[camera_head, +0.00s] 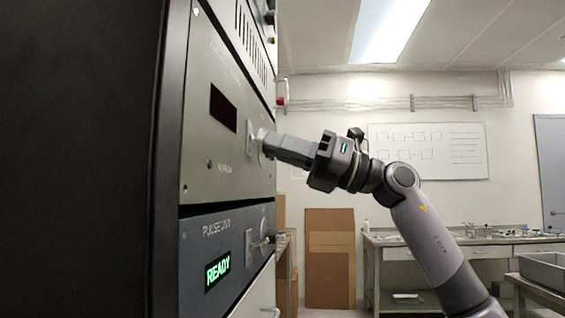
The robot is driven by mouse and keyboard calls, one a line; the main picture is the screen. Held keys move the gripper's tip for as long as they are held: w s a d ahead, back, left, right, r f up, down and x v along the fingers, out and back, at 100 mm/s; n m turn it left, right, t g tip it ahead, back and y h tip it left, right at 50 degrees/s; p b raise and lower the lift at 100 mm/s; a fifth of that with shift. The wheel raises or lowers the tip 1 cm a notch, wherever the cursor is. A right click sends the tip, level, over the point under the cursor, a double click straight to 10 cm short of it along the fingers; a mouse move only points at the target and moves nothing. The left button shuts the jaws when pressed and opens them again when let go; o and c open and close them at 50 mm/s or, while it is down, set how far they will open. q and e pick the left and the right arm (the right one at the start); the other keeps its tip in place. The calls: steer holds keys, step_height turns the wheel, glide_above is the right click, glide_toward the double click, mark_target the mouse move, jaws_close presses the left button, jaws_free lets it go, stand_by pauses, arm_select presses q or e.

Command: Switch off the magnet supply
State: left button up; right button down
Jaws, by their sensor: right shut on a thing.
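A grey-green front panel (203,145) sits in the tall rack at the left, seen at a steep angle. Its display window (223,108) is dark and shows no digits, and its labels are too small to read. A pale switch plate (250,138) and a light round control (262,134) are near its right edge. My right gripper (265,140) comes in from the right and is shut on this control. Its fingertips partly hide it, so I cannot tell its setting. My left gripper is not in view.
Below is a blue-grey panel marked PULSE UNIT (217,228), with a green READY display (218,270) and its own switch handle (262,243). A red part (282,101) sticks out beyond the rack. A bench (480,240) and a grey bin (543,270) stand at the right.

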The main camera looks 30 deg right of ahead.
steer(key=shift+w+a+f+t+y+b, duration=0.1)
steer(key=shift+f+t+y+b, duration=0.45)
steer(key=shift+y+b, duration=0.45)
steer(key=shift+r, duration=0.1)
steer(key=c, duration=1.2)
jaws_free()
steer(key=shift+b+v, duration=0.75)
steer(key=shift+v, duration=2.8)
